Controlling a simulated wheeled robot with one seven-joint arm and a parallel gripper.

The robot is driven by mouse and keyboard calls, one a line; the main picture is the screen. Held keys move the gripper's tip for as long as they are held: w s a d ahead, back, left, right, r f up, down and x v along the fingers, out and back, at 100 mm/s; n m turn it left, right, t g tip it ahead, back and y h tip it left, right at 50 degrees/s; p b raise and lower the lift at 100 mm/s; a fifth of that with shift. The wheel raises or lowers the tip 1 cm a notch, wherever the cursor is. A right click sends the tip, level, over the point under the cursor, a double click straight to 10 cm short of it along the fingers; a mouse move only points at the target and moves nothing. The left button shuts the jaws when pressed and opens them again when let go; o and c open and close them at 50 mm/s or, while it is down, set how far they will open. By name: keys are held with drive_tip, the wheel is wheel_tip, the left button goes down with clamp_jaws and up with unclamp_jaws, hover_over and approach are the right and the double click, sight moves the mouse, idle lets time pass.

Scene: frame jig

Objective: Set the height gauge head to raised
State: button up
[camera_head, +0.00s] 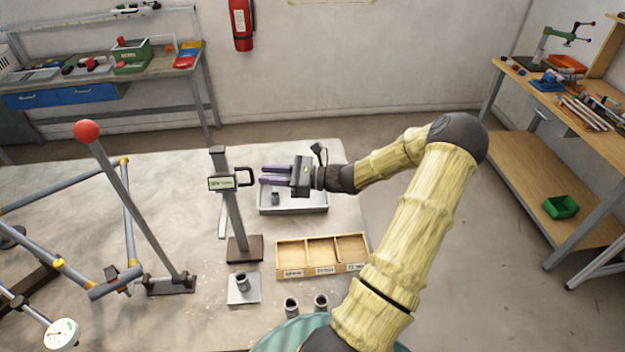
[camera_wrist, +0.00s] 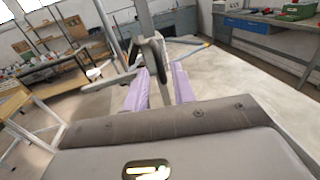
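The height gauge stands on the table with a dark base (camera_head: 244,249) and an upright grey post (camera_head: 233,218). Its head (camera_head: 222,183) is on the upper part of the post, some way below the top, with a labelled front. A dark loop handle (camera_head: 245,177) sticks out from the head to the right. My gripper (camera_head: 262,174) has purple fingers and is open, pointing left at the handle, its tips just right of it. In the wrist view, the handle (camera_wrist: 155,58) shows between the two spread fingers (camera_wrist: 160,90). I cannot tell whether they touch it.
A grey tray (camera_head: 292,209) lies under my gripper. A wooden compartment box (camera_head: 322,272) and a plate with a cylinder (camera_head: 244,298) are nearer. A red-knobbed lever (camera_head: 137,205) and pipe frame stand left. Free table lies behind the gauge.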

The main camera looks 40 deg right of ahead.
drive_tip(key=b+v, duration=0.3)
drive_tip(key=v, duration=0.9)
drive_tip(key=shift+r, duration=0.1)
drive_tip(key=s+a+f+n+g+h, duration=0.1)
drive_tip(key=a+f+n+g+h, duration=0.15)
drive_tip(key=a+n+g, duration=0.5)
drive_tip(key=s+a+f+n+g+h, duration=0.1)
drive_tip(key=a+f+n+g+h, duration=0.2)
drive_tip(key=a, duration=0.8)
drive_tip(key=s+a+r+n+h, duration=0.1)
drive_tip(key=s+a+n+h, duration=0.1)
drive_tip(key=n, duration=0.6)
drive_tip(key=s+a+r+n+h, duration=0.2)
drive_tip(key=a+n+h, duration=0.3)
drive_tip(key=a+n, duration=0.2)
drive_tip(key=shift+s+r+n, duration=0.2)
drive_tip(key=shift+s+n, duration=0.1)
drive_tip(key=shift+n, duration=0.45)
